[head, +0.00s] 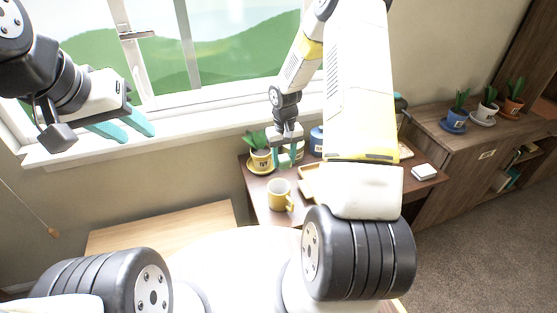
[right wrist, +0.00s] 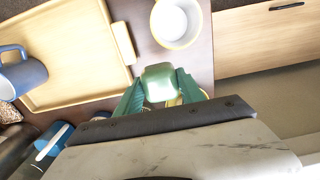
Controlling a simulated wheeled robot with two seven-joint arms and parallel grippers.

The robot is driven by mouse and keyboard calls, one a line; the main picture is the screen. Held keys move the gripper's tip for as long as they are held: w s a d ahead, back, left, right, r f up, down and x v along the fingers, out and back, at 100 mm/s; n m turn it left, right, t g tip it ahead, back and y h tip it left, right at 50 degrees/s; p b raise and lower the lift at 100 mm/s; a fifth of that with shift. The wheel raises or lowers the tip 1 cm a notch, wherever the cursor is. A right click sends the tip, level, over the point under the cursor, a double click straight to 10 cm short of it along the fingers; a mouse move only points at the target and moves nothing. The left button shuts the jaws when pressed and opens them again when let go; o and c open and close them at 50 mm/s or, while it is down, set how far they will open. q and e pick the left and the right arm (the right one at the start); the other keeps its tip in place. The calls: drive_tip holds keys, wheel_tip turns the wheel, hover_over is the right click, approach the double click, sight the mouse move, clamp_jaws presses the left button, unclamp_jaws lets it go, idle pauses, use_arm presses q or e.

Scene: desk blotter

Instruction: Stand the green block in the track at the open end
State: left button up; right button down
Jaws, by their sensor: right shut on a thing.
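My right gripper (right wrist: 160,88) is shut on the green block (right wrist: 160,80), whose glossy end shows between the teal fingertips in the right wrist view. In the head view my right gripper (head: 288,160) is over the back left of the desk, beside the ivy pot; the block is too small to make out there. My left gripper (head: 138,133) is at the upper left before the window, its teal fingers apart and empty, far from the desk. I cannot identify the track in either view; my right arm hides part of the desk.
A yellow mug (head: 279,196) stands at the desk's front left; it also shows in the right wrist view (right wrist: 177,22). A wooden tray (right wrist: 60,88) lies beside it, with a blue mug (right wrist: 22,74) at the left. The ivy pot (head: 262,158) is close to my right gripper.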

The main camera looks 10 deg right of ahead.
wheel_tip(320, 180, down, 10)
drive_tip(key=shift+f, duration=0.25)
drive_tip(key=shift+f, duration=0.15)
drive_tip(key=c, duration=0.7)
unclamp_jaws()
